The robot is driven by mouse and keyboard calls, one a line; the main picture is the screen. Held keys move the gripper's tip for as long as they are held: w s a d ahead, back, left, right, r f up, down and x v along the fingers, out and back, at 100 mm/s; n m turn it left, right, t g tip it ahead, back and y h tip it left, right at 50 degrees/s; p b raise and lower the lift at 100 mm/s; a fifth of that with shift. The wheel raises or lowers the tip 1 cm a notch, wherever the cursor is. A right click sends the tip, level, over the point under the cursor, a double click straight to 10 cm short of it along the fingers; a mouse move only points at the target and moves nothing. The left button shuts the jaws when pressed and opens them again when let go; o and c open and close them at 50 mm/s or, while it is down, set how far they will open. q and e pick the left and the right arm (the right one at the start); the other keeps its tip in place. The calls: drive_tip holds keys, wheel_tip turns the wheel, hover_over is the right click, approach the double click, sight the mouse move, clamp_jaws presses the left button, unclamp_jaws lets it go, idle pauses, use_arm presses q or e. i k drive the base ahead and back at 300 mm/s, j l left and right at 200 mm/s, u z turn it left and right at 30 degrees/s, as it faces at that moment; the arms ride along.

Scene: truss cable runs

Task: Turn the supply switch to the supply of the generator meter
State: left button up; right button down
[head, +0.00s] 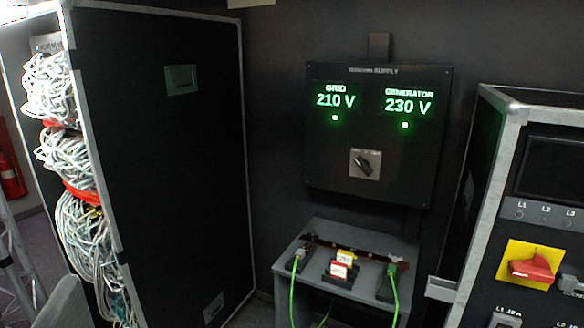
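The supply panel (375,135) is a black box on the dark wall. A small green lamp glows below each meter. The supply switch (367,164) is a black rotary knob on a light plate below and between the meters. The knob's bar slants from upper left to lower right; the plate's labels are too small to read. Neither gripper is in view.
A small grey table (345,240) stands below the panel with green cables and red and yellow labelled parts. A tall black case (165,150) stands at left, beside bundled white cables (85,220). A rack (540,200) with a red rotary switch (532,268) stands at right.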

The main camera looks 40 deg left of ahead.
sight(364, 165)
drive_tip(key=u, duration=0.65)
